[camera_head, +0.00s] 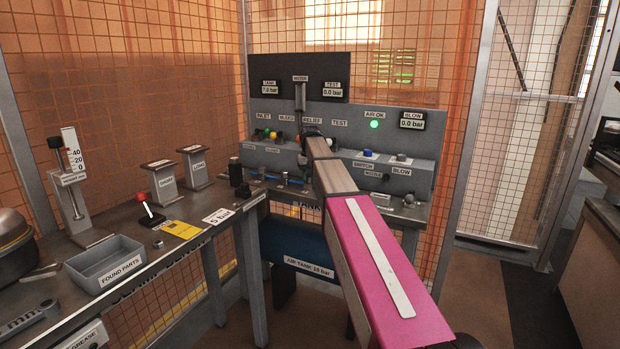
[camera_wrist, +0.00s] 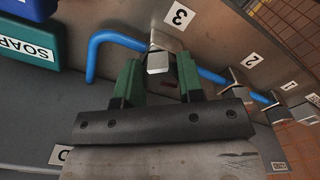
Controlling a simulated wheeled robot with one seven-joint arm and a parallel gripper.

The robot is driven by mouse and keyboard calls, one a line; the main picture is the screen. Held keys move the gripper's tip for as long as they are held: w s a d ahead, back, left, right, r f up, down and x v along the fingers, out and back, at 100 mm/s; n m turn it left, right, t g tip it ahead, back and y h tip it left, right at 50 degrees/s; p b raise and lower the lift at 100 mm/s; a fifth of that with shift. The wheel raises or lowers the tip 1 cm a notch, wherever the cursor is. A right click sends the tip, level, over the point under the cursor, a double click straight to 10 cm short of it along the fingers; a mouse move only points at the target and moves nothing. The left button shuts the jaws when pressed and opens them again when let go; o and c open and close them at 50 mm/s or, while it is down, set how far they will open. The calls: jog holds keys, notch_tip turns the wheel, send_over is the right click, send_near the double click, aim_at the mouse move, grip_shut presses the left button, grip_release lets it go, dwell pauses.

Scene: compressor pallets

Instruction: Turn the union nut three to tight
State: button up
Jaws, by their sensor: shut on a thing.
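Union nut three (camera_wrist: 158,60) is a silvery metal nut on the blue pipe (camera_wrist: 104,44), just beside the label "3" (camera_wrist: 179,14) in the wrist view. My gripper (camera_wrist: 158,68) has its two green fingers on either side of this nut and is shut on it. The finger faces against the nut are partly hidden, and its tightness cannot be told. In the head view my arm reaches to the bench panel and hides the nut and gripper.
Nuts by labels "2" (camera_wrist: 252,61) and "1" (camera_wrist: 291,85) sit farther along the pipe. A green-blue soap bottle (camera_wrist: 28,50) is close at the left. In the head view, a grey found-parts tray (camera_head: 105,264) and gauge stands occupy the left bench.

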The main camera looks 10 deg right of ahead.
aim_at(310, 176)
jog(key=shift+m, duration=0.5)
jog(key=o, duration=0.9)
jog(key=shift+o, duration=0.2)
notch_tip(310, 176, up, 11)
jog(key=shift+f, duration=0.1)
